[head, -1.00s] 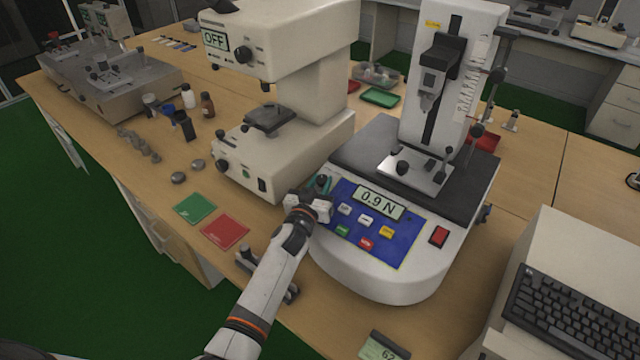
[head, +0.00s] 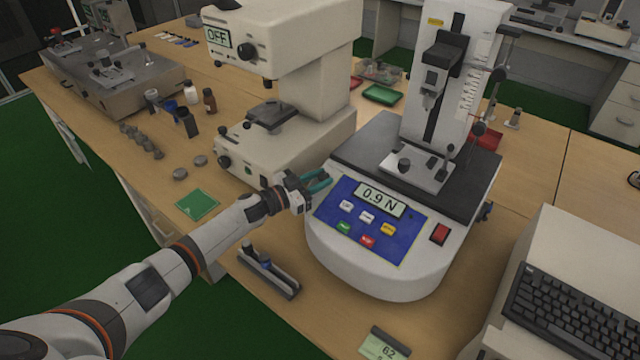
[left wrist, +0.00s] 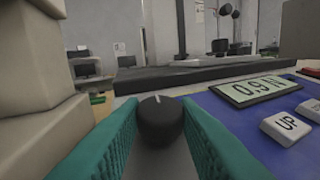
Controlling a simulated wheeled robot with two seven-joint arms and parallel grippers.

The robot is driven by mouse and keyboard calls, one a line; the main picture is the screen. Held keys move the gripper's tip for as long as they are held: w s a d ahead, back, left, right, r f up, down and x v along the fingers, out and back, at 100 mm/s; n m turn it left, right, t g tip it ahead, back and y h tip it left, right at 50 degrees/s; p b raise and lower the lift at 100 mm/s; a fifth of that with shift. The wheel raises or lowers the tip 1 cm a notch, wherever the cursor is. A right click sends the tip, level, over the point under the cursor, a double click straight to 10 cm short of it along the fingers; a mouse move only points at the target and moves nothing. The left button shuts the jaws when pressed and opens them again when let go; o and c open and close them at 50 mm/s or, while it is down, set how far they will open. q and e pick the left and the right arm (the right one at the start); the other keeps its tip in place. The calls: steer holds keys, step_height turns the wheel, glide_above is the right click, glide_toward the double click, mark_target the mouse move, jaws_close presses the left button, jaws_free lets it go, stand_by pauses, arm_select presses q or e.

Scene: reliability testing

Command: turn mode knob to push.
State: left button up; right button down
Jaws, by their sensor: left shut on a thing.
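The mode knob (left wrist: 160,121) is a black round knob with a white pointer line, at the left edge of the blue panel (head: 372,237) of the force tester. In the left wrist view the pointer leans slightly left of straight up. My left gripper (head: 325,180) has teal fingers, one on each side of the knob, and is shut on it. In the head view the fingers hide the knob. No mode labels around the knob can be read. The tester's display (head: 381,199) reads 0.9 N. My right gripper is not in view.
A beige instrument (head: 290,50) with an OFF display stands close to the left of the tester. A red switch (head: 440,233) sits on the tester's right front. A dark holder (head: 268,272) lies below my left arm. A keyboard (head: 570,310) is at the right.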

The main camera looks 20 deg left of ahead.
arm_select(q)
steer(key=m+g+h+b, duration=0.2)
steer(key=b, duration=0.1)
steer(key=m+g+h+b, duration=0.1)
steer(key=m+g+b, duration=0.1)
steer(key=shift+w+a+f, duration=0.2)
steer(key=shift+w+a, duration=0.05)
steer(key=shift+r+m+g+h+b, duration=0.25)
steer(key=shift+m+g+h+b, duration=0.25)
steer(key=shift+m+g+b, duration=0.2)
steer(key=o, duration=1)
steer(key=shift+c, duration=0.2)
steer(key=b+v, duration=0.1)
steer(key=v, duration=1.1)
steer(key=shift+b, duration=0.3)
